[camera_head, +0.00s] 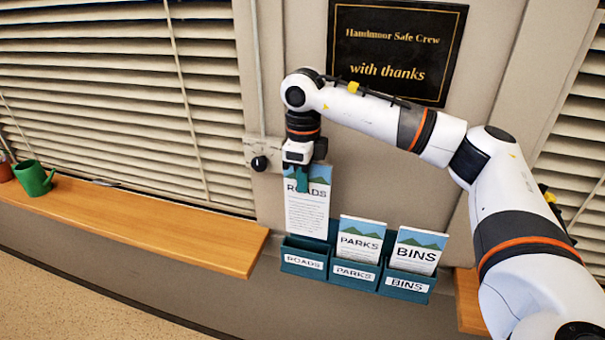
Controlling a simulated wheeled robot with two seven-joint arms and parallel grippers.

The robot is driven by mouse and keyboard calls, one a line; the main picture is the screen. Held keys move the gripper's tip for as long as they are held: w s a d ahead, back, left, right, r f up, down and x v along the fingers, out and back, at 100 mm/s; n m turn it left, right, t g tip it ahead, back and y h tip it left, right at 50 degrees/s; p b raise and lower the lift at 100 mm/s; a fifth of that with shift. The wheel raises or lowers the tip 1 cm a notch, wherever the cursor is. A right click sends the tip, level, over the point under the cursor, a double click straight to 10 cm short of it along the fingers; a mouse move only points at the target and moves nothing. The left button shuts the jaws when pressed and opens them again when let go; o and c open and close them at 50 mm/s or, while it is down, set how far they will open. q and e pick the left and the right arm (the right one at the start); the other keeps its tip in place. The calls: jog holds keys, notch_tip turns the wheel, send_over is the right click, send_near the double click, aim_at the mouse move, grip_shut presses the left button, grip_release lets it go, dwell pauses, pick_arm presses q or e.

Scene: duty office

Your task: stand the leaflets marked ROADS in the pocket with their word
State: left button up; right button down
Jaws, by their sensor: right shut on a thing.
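My right gripper (302,180) is shut on the top edge of a white leaflet marked ROADS (308,213). The leaflet hangs upright, with its lower edge at or just above the pocket labelled ROADS (303,263), the left one of the teal rack. I cannot tell whether its lower edge is inside that pocket or in front of the back panel. The PARKS leaflet (360,243) stands in the middle pocket (353,276). The BINS leaflet (417,251) stands in the right pocket (405,287). My left gripper is not in view.
A dark plaque (395,50) hangs on the wall behind my right arm. A wall knob (260,163) is just left of the gripper.

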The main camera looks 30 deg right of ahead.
jog(key=shift+w+f+b, duration=0.1)
jog(key=shift+f+b, duration=2.1)
jog(key=shift+f, duration=1.7)
jog(key=shift+f+b, duration=1.1)
jog(key=shift+f, duration=0.45)
jog(key=c, duration=1.5)
grip_release()
